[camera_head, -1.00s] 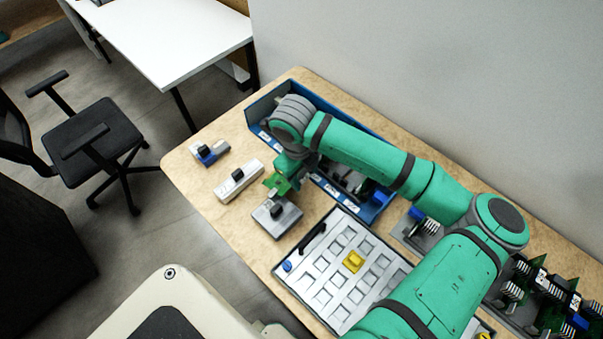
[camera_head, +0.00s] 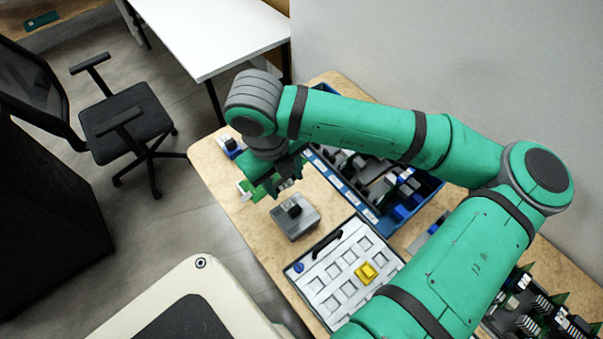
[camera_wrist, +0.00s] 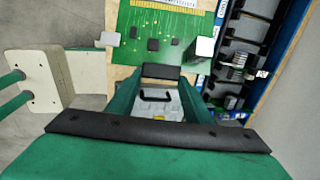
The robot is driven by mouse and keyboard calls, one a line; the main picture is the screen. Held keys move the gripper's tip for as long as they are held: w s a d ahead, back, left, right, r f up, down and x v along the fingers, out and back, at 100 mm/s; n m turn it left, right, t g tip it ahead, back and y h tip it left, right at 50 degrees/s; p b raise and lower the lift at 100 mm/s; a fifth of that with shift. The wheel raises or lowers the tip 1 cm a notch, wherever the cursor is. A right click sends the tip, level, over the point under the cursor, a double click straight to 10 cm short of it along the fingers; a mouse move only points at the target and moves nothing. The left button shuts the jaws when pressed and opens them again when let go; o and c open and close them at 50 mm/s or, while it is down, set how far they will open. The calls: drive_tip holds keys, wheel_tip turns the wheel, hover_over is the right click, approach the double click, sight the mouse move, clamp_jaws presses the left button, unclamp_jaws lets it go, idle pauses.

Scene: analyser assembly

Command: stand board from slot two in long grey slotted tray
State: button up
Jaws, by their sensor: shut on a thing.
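My gripper (camera_head: 283,187) is shut on a green circuit board (camera_head: 258,187), high over the left end of the table. In the wrist view the board (camera_wrist: 150,22) lies just beyond my fingertips (camera_wrist: 160,78), with dark chips, a pale block and a gold strip along its far edge. A grey tray with several green boards standing in it (camera_head: 540,318) is at the lower right of the head view. My arm covers part of that area, and I cannot tell its slots apart.
A blue bin (camera_head: 425,192) with dark parts lies along the wall side. A grey block with a black knob (camera_head: 295,217) stands near a white-panelled case (camera_head: 322,283) holding a yellow part (camera_head: 367,272). A chair (camera_head: 125,112) and white table (camera_head: 205,35) are beyond.

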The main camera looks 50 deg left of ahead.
drive_tip(key=shift+s+a+r, duration=0.1)
drive_tip(key=shift+s+r, duration=0.15)
drive_tip(key=shift+s, duration=0.4)
drive_tip(key=shift+r, duration=0.1)
drive_tip(key=shift+r, duration=0.5)
idle(0.3)
